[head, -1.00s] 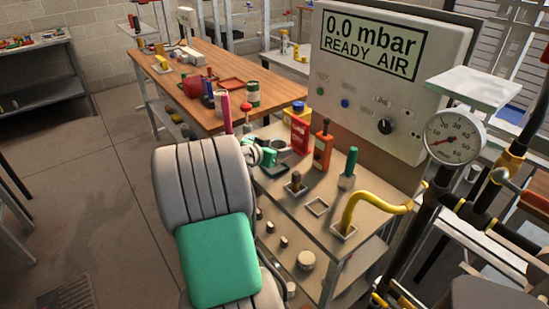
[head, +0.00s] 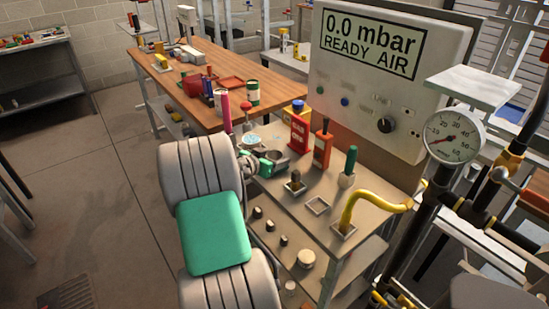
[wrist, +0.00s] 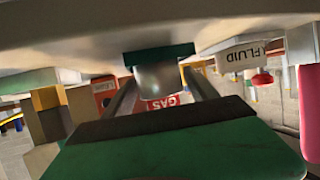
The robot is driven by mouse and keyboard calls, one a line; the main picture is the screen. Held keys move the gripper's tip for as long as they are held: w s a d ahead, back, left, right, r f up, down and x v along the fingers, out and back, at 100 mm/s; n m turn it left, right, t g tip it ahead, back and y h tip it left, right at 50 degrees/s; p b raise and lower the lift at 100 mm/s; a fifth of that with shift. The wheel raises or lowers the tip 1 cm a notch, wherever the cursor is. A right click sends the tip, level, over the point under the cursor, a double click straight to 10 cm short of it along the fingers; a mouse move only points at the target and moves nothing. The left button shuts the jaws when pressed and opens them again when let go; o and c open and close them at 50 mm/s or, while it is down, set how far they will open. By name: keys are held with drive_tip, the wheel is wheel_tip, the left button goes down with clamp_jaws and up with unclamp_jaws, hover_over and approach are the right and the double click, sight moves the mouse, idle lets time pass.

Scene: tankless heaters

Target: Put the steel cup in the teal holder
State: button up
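The steel cup (wrist: 157,82) shows in the wrist view, which looks upside down, between the two dark fingers of my gripper (wrist: 160,90). The fingers appear to touch it on both sides. The teal holder (wrist: 160,54) is a dark teal block at the cup's far end, against the pale bench surface. The cup meets it or overlaps it. I cannot tell how deep the cup sits. In the head view my gripper (head: 272,162) is low over the back left part of the bench. It and my arm hide the holder there.
The pressure panel (head: 390,85) rises behind.

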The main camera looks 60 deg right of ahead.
drive_tip(key=shift+o, duration=0.3)
drive_tip(key=shift+r, duration=0.2)
drive_tip(key=v, duration=1.2)
